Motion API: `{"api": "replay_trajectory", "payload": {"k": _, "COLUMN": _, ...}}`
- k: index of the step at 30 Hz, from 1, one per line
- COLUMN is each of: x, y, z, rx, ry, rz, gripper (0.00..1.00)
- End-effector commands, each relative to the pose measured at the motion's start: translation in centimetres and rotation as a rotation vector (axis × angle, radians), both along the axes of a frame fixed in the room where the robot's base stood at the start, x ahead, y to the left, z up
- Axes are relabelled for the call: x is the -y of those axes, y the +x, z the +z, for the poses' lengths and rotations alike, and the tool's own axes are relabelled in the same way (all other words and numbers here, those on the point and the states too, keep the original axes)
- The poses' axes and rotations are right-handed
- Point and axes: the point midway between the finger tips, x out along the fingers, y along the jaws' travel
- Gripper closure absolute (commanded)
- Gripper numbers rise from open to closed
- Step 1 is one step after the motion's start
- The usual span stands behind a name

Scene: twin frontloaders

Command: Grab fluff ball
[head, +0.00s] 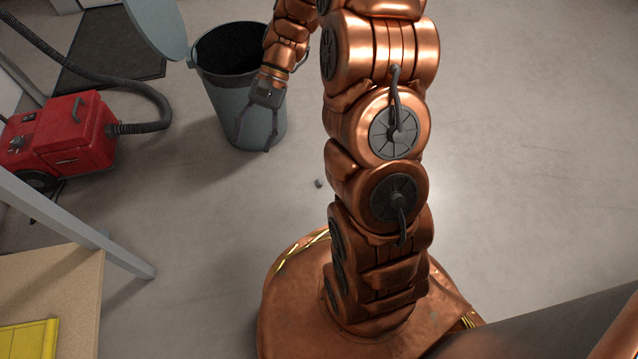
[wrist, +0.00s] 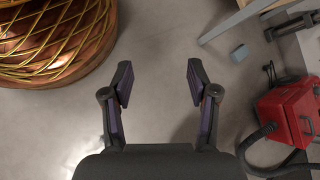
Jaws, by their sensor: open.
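A small dark grey lump (head: 318,183), which looks like the fluff ball, lies on the bare floor in the head view, left of my arm column and above my copper base. My gripper (head: 254,140) is open and empty in front of the grey bin, up and left of the lump and apart from it. In the wrist view my gripper (wrist: 156,82) shows two spread fingers with only bare floor between them. I cannot make out the lump in the wrist view; a finger may hide it.
The open grey bin (head: 262,112) stands behind my gripper. A red vacuum (head: 62,135) with a black hose is at left, also in the wrist view (wrist: 290,110). A small blue-grey block (wrist: 239,53) lies near a table leg. The floor at right is clear.

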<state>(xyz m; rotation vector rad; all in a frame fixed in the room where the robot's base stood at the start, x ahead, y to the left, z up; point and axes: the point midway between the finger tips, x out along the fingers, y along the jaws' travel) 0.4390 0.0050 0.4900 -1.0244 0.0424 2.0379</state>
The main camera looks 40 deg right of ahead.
Motion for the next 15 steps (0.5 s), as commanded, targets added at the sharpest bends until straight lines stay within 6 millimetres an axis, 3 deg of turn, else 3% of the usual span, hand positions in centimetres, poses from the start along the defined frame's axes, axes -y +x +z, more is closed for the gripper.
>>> {"api": "replay_trajectory", "payload": {"k": 6, "x": 3.0, "y": 4.0, "z": -4.5, "rx": -0.059, "ry": 0.077, "rz": -0.156, "gripper": 0.41}}
{"api": "replay_trajectory", "payload": {"k": 15, "x": 7.9, "y": 8.1, "z": -11.2, "rx": -0.132, "ry": 0.165, "rz": -0.368, "gripper": 0.41}}
